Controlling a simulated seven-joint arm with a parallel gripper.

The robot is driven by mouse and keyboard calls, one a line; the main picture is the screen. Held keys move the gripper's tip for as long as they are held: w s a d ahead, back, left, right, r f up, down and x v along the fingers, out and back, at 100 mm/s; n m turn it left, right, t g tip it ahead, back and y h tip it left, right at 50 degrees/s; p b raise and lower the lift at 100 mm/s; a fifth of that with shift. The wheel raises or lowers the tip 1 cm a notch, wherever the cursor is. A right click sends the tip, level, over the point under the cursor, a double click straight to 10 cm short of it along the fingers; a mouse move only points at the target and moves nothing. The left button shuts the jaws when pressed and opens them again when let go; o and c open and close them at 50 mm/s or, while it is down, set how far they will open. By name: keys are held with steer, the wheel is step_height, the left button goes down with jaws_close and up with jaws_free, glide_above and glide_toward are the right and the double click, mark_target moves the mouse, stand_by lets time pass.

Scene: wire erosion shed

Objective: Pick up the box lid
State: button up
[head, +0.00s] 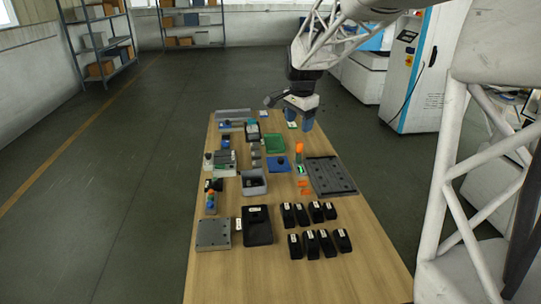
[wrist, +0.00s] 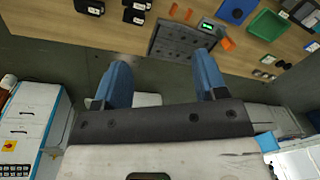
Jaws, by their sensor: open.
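My gripper (head: 299,118) is open and empty, above the far right part of the wooden table. In the wrist view its two blue fingers (wrist: 163,78) are apart with nothing between them. No piece is plainly marked as the box lid, so I cannot tell which one it is. An open grey box (head: 254,190) stands mid-table. Flat pieces near it are a blue plate (head: 279,165), a black rectangular case (head: 257,226) and a grey plate (head: 213,236). The blue plate also shows in the wrist view (wrist: 236,10).
The wooden table (head: 300,275) has a clear front end. A dark grey slotted plate (head: 331,177) lies at its right edge, with orange pieces (head: 304,187) beside it. Several black labelled blocks (head: 312,243) stand nearer. A green tray (head: 274,142) lies farther back. A white-blue machine (head: 412,75) stands behind.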

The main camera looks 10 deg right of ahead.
steer(key=w+f+m, duration=0.3)
steer(key=w+f, duration=0.2)
steer(key=w, duration=0.5)
steer(key=w+f+m, duration=0.3)
steer(key=w+f, duration=0.3)
steer(key=w, duration=0.4)
steer(key=m+g, duration=0.1)
steer(key=m, duration=0.4)
glide_above(281, 159)
steer(key=f, duration=1.7)
steer(key=shift+a, duration=0.2)
steer(key=shift+w+f, duration=0.3)
steer(key=shift+f, duration=0.1)
steer(key=shift+f, duration=0.15)
steer(key=shift+f, duration=1.15)
steer(key=shift+f, duration=0.1)
steer(key=shift+s+d+f, duration=0.1)
steer(key=shift+f, duration=1.15)
steer(key=shift+s+f, duration=0.1)
steer(key=shift+f, duration=1.15)
